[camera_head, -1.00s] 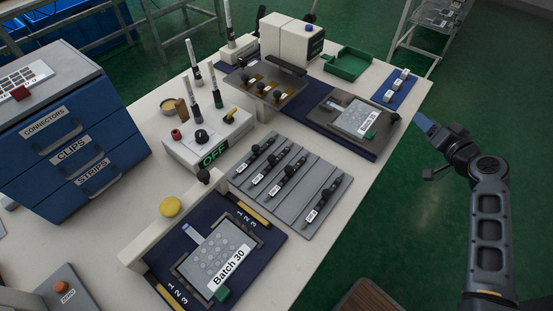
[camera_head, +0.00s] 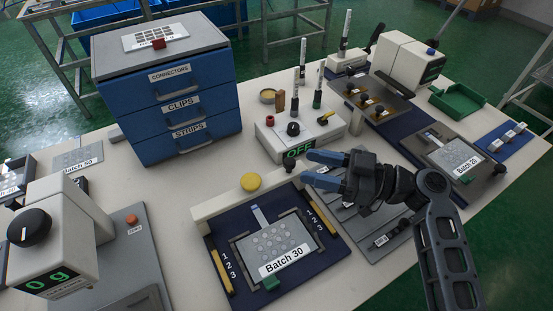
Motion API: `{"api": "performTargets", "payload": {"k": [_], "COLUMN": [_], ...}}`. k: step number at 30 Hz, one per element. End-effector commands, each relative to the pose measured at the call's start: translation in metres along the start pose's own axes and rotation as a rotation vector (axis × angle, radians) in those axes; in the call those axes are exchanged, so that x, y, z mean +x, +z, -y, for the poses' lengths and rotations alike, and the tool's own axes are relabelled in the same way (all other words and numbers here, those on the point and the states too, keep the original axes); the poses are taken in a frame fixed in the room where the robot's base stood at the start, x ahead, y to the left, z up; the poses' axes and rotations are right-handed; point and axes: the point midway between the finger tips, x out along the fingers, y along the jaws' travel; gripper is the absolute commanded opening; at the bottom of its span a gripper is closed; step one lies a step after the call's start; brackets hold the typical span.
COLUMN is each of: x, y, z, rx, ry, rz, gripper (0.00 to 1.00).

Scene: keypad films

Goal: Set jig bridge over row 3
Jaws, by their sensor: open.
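The jig (camera_head: 224,285) is a navy board holding a keypad film labelled Batch 30 (camera_head: 275,240). Rows 1, 2, 3 are marked on both sides, with 1 at the back and 3 nearest the front. A cream bar, seemingly the jig bridge (camera_head: 225,201), crosses the jig's back edge behind row 1. A yellow round button (camera_head: 250,181) is by its middle, and a dark knob (camera_head: 289,168) is near its right end. My gripper (camera_head: 308,167) is open and empty, fingers pointing left, beside that knob. I cannot tell whether it touches.
A control box (camera_head: 272,142) reading OFF stands behind the gripper. A blue drawer cabinet (camera_head: 185,105) stands at the back left, and a scale (camera_head: 55,230) at the front left.

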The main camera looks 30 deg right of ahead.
Motion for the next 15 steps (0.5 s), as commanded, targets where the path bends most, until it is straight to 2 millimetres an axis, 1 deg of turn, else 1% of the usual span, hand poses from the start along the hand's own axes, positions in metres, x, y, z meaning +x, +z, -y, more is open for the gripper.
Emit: {"api": "performTargets", "payload": {"k": [5, 12, 15], "x": [0.021, 0.057, 0.067], "y": [-0.003, -0.003, -0.002], "z": [0.001, 0.0, 0.0], "rx": [0.0, 0.001, 0.002], "ry": [-0.006, -0.003, -0.001], "rz": [0.0, 0.0, 0.0], "gripper": [0.49, 0.49, 0.49]}}
